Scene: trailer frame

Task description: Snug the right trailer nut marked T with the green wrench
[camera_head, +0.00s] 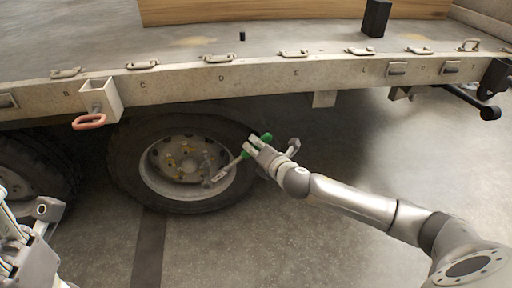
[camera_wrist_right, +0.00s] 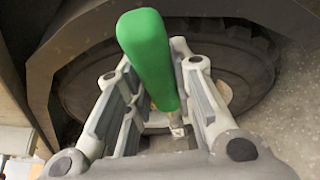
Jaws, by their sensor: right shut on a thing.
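The green wrench (camera_head: 267,137) is in my right gripper (camera_head: 254,146), which is shut on it beside the trailer wheel. In the right wrist view its green handle (camera_wrist_right: 147,50) stands up between the fingers (camera_wrist_right: 158,95) of the right gripper. Its pale shaft (camera_head: 234,163) slopes down left to the wheel's rim, and its head end is near the lower right of the hub. I cannot tell whether it sits on a nut. The hub (camera_head: 183,160) carries several small nuts; no T mark is legible. Part of my left arm shows at the lower left; its fingertips are not clear.
The trailer bed's pale side rail (camera_head: 200,80) with metal loops and letters runs above the wheel. A bracket with a red loop (camera_head: 90,121) hangs at the left. The black tyre (camera_head: 130,175) surrounds the hub. The concrete floor (camera_head: 330,245) right of the wheel is clear.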

